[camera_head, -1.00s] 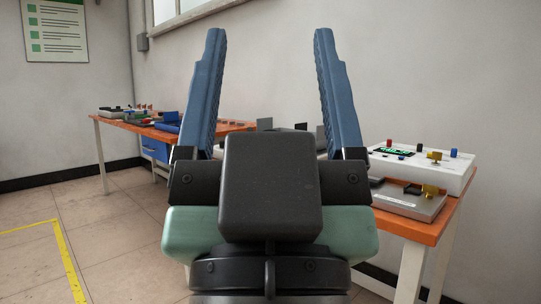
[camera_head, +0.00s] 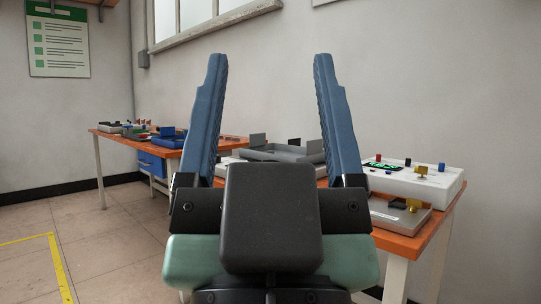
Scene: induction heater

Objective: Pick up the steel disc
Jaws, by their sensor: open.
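My gripper (camera_head: 269,62) is open and empty. Its two blue fingers point up in the middle of the view, wide apart, with bare wall between their tips. I cannot make out a steel disc in this view. The gripper body hides part of the near bench.
A grey tray (camera_head: 265,153) shows between the fingers. Another bench (camera_head: 100,135) stands at the left. Floor at the left is clear.

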